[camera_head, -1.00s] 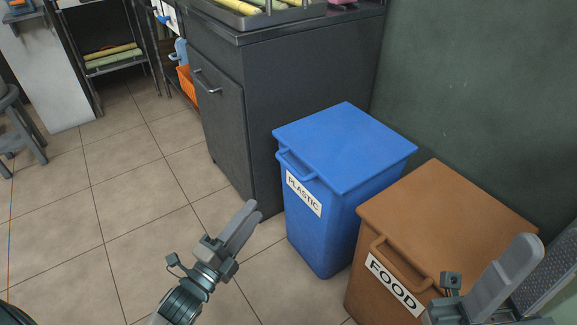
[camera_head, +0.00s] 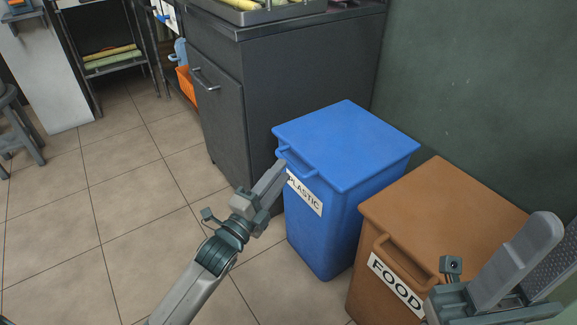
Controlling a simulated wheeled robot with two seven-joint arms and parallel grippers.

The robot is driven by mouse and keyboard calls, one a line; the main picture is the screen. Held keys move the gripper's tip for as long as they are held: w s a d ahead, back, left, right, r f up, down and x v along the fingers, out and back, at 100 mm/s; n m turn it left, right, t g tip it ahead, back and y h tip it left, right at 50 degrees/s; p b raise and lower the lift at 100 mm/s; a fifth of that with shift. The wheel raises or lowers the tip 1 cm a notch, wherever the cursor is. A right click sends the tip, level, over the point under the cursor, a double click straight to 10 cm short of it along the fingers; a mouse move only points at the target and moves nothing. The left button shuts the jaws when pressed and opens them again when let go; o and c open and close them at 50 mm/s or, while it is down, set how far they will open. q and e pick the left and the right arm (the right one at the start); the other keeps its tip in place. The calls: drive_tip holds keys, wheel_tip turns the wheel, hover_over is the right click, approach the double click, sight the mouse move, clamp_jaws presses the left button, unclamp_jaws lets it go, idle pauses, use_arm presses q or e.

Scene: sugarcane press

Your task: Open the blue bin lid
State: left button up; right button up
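The blue bin (camera_head: 322,235), labelled PLASTIC, stands upright on the floor against the dark cabinet. Its blue lid (camera_head: 345,143) is closed flat, with a blue handle (camera_head: 297,163) on the front edge. My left gripper (camera_head: 282,169) comes up from the lower left, its fingertips close to the handle's left end and partly over the label's corner. I cannot tell whether they touch the bin, or whether the fingers are parted. My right gripper (camera_head: 548,240) is at the lower right, in front of the brown bin, with its fingers apart and nothing seen between them.
A brown bin (camera_head: 445,212) labelled FOOD stands close to the right of the blue bin, its lid closed. The dark cabinet (camera_head: 270,90) rises behind the blue bin, and a green wall (camera_head: 475,90) is at the right. The tiled floor (camera_head: 120,220) on the left is open.

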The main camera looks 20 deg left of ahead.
sight(289, 161)
use_arm(q)
drive_tip(key=shift+b+x, duration=0.5)
drive_tip(key=shift+x, duration=1.95)
clamp_jaws()
